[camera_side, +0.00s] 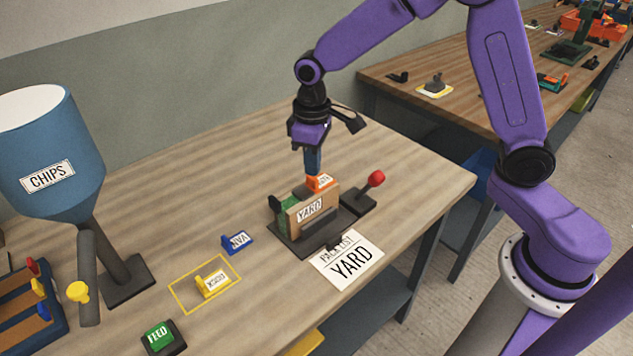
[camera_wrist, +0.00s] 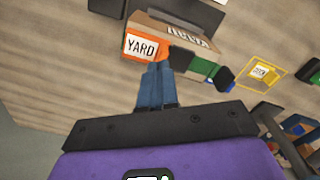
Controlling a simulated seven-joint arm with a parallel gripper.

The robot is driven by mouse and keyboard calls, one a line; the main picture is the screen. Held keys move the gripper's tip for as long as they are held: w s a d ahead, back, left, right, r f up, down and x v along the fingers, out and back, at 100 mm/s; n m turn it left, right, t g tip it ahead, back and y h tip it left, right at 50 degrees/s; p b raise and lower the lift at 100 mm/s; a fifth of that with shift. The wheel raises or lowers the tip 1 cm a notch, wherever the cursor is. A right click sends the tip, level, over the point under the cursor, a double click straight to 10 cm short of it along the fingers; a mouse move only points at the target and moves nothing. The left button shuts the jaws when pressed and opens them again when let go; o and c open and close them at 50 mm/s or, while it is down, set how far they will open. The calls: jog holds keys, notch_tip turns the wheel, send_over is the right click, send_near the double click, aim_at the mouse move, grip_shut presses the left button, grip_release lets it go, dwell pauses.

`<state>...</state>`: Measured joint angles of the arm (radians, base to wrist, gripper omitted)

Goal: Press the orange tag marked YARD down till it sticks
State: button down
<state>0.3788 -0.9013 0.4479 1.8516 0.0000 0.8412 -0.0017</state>
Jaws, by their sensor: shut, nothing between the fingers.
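The orange tag (camera_side: 321,182) sits at the top right end of a cardboard box (camera_side: 291,219) labelled YARD. In the wrist view the orange tag (camera_wrist: 129,56) shows its white YARD label facing up. My gripper (camera_side: 313,172) points straight down at the tag, its blue fingers together and empty. In the wrist view the fingertips (camera_wrist: 158,66) reach the near edge of the tag's label. I cannot tell whether they touch it. The fingers hide a little of the tag in the side view.
The box stands in a dark fixture with a green part (camera_side: 281,203) and a red-knobbed lever (camera_side: 376,178). A pack list card (camera_side: 347,260) reading YARD lies in front. Blue (camera_side: 237,242) and yellow (camera_side: 213,283) tags, a green FEED button (camera_side: 159,336) and a CHIPS hopper (camera_side: 50,150) are left.

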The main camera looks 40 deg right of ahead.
jog(key=shift+f, duration=0.65)
dwell(0.6)
jog(key=shift+r, duration=0.1)
jog(key=shift+r, duration=3.5)
jog(key=shift+s, duration=0.1)
jog(key=s+d+n, duration=0.3)
jog(key=s+d, duration=0.1)
jog(key=s, duration=1)
jog(key=s+d+n, duration=0.3)
jog(key=s+d, duration=0.1)
jog(key=s, duration=1)
jog(key=shift+n, duration=0.3)
